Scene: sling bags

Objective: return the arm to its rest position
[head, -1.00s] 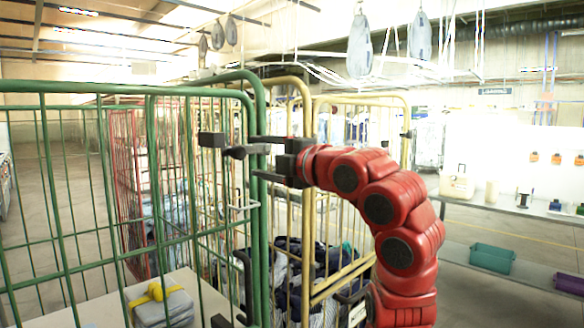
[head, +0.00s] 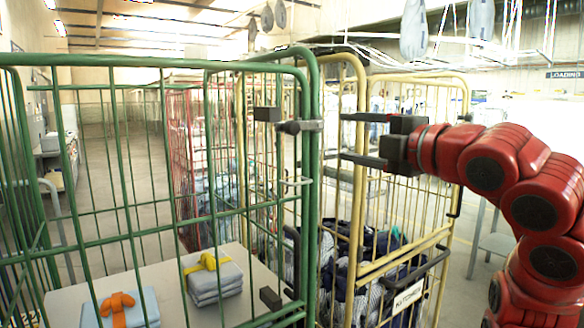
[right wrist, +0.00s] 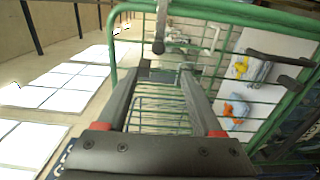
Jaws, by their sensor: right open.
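My right arm, red with dark joints, comes in from the right in the head view. Its dark gripper (head: 352,138) points left, with its two fingers spread and nothing between them. In the picture the fingertips lie just right of the corner post of the green cage (head: 313,180), in front of the yellow cage. The right wrist view shows the same open gripper (right wrist: 165,76), with the green cage (right wrist: 118,45) beyond the fingertips. A dark latch (head: 300,126) sits on the green cage's post. My left gripper is not in view.
Folded cloth bundles with a yellow tie (head: 216,278) and an orange tie (head: 121,308) lie on the green cage's shelf (head: 170,285). A yellow cage (head: 357,215) holds dark laundry. A red cage (head: 168,150) stands behind. Sling bags (head: 414,30) hang overhead.

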